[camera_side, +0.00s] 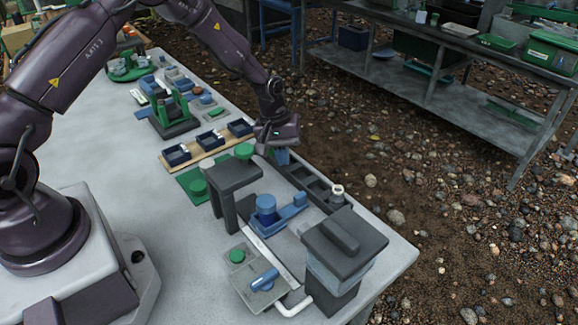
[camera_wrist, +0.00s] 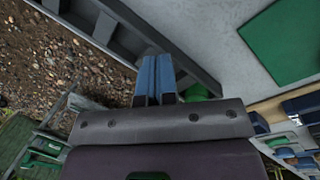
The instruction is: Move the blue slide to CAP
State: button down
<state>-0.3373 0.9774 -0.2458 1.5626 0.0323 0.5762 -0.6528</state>
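My gripper (camera_side: 281,157) has blue fingertips and points down over the dark compartment tray (camera_side: 304,180) at the table's far edge. In the wrist view the fingertips (camera_wrist: 155,78) lie side by side with only a thin line between them; nothing shows held. A blue bar with a round blue knob (camera_side: 266,207) lies to the front of my gripper, apart from it. A blue handle (camera_side: 264,279) sits on a grey plate nearer the front. I cannot tell which is the blue slide, and no CAP label is readable.
A dark raised stand (camera_side: 234,174) is beside the knob. A large dark box (camera_side: 345,245) stands at the front right, with a pale pipe (camera_side: 292,308) near it. Dark blue trays (camera_side: 209,140) lie on a wooden board. Bare table lies at the left.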

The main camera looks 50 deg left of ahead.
jog(key=s+a+m, duration=0.1)
jog(key=a+m, duration=0.2)
jog(key=a, duration=0.2)
jog(key=s+a+f+m+y, duration=0.1)
jog(key=a+m, duration=0.2)
jog(key=a, duration=0.1)
jog(key=s+a+m+y, duration=0.1)
jog(key=a+m, duration=0.2)
jog(key=a, duration=0.2)
jog(key=shift+s+a+f+g, duration=0.15)
jog(key=shift+s+a+g, duration=0.15)
jog(key=shift+g, duration=0.1)
jog(key=c, duration=1.8)
grip_release()
jog(key=o, duration=0.6)
notch_tip(320, 180, up, 7)
